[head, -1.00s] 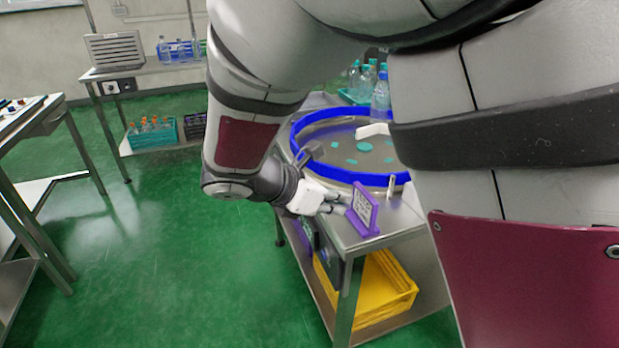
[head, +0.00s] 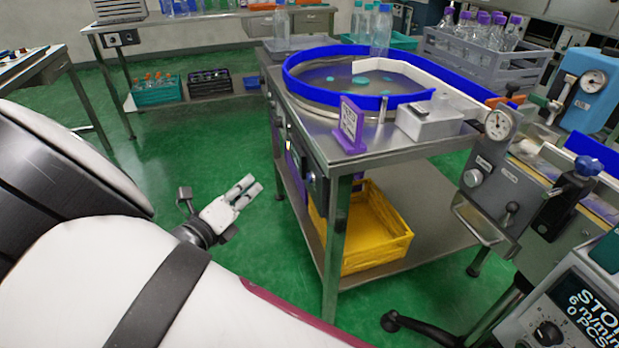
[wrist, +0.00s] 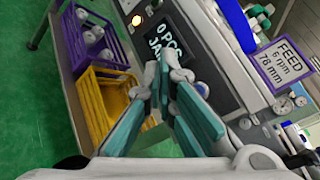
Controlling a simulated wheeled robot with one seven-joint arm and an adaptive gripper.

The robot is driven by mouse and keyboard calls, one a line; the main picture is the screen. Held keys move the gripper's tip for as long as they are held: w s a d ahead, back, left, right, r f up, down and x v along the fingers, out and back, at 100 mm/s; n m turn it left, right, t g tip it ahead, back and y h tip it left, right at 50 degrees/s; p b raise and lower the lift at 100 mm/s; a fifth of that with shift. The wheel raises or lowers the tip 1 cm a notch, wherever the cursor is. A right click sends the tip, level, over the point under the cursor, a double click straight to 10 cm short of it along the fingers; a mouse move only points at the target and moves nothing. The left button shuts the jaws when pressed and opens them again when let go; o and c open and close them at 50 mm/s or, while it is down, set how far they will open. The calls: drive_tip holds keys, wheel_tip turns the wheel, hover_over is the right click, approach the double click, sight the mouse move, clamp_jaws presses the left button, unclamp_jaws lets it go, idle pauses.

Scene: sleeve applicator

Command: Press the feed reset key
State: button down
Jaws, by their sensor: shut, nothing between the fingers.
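My gripper (head: 243,190) is shut and empty, in the open space left of the feeder table's control side in the head view. In the wrist view its teal-padded fingers (wrist: 165,68) point toward a grey panel (wrist: 217,70). The panel carries a dark display (wrist: 164,38) with white text, partly covered by a fingertip, that seems to read "0 PC" and "JAM". I cannot tell which control is the feed reset key; the fingers hide part of the panel. In the head view the panel side (head: 312,178) shows only edge-on.
A yellow crate (head: 375,240) is on the lower shelf. Green floor left of the table is clear.

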sight(309, 179)
drive_tip(key=shift+d, duration=0.15)
drive_tip(key=w+d+b, duration=0.2)
drive_tip(key=d+b, duration=0.1)
drive_tip(key=d, duration=0.5)
drive_tip(key=shift+w+d, duration=0.15)
drive_tip(key=shift+w, duration=0.1)
idle(1.5)
drive_tip(key=shift+w+d+p, duration=0.1)
drive_tip(key=shift+d+p, duration=0.3)
drive_tip(key=shift+p, duration=0.05)
drive_tip(key=shift+w+d, duration=0.1)
drive_tip(key=shift+d, duration=0.3)
idle(0.5)
drive_tip(key=shift+a+p, duration=0.15)
drive_tip(key=shift+p, duration=0.15)
drive_tip(key=shift+s+a+p, duration=0.2)
drive_tip(key=shift+a+p, duration=0.25)
drive_tip(key=shift+a, duration=0.2)
drive_tip(key=shift+a, duration=0.1)
